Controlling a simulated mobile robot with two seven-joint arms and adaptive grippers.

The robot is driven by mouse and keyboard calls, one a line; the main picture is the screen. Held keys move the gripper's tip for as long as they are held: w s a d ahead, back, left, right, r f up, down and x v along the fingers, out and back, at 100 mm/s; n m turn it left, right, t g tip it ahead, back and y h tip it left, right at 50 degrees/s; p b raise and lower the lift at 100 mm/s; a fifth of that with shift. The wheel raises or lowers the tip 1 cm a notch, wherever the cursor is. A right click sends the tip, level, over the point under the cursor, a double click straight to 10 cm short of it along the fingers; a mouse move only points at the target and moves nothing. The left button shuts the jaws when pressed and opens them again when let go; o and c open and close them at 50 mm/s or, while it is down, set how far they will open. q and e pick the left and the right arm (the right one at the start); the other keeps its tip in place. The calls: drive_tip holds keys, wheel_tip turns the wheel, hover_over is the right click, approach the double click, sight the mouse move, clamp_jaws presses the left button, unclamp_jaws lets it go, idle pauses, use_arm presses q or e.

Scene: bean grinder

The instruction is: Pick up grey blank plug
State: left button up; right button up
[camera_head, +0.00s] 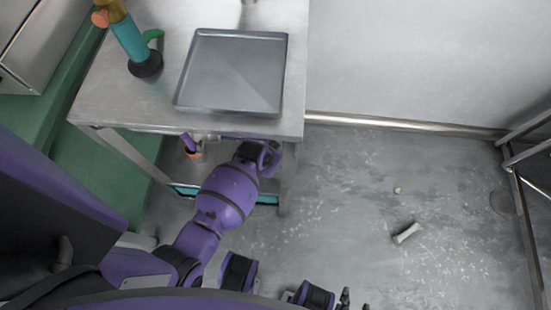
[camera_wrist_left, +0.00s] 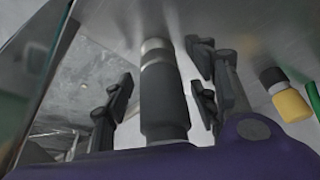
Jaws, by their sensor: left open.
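A dark grey cylinder with a silver collar, which looks like the grey blank plug (camera_wrist_left: 163,100), stands out from the metal table edge in the left wrist view. My left gripper (camera_wrist_left: 158,100) is open, with one finger to the left of the cylinder and one to the right. Gaps show on both sides, so it is not gripped. In the head view my purple left arm reaches the table's front edge, which hides the plug and most of that gripper. My right gripper (camera_head: 355,300) is at the bottom edge, largely cut off, over the floor.
The metal table (camera_head: 120,105) bears a grey tray (camera_head: 232,72) and a teal grinder-like device (camera_head: 130,42). A yellow and black piece (camera_wrist_left: 288,97) sits right of my left gripper. A pale cylinder (camera_head: 406,233) and small light object (camera_head: 397,190) lie on the otherwise open floor.

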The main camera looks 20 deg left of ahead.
use_arm(q)
clamp_jaws()
drive_tip(key=shift+r, duration=0.15)
idle(0.4)
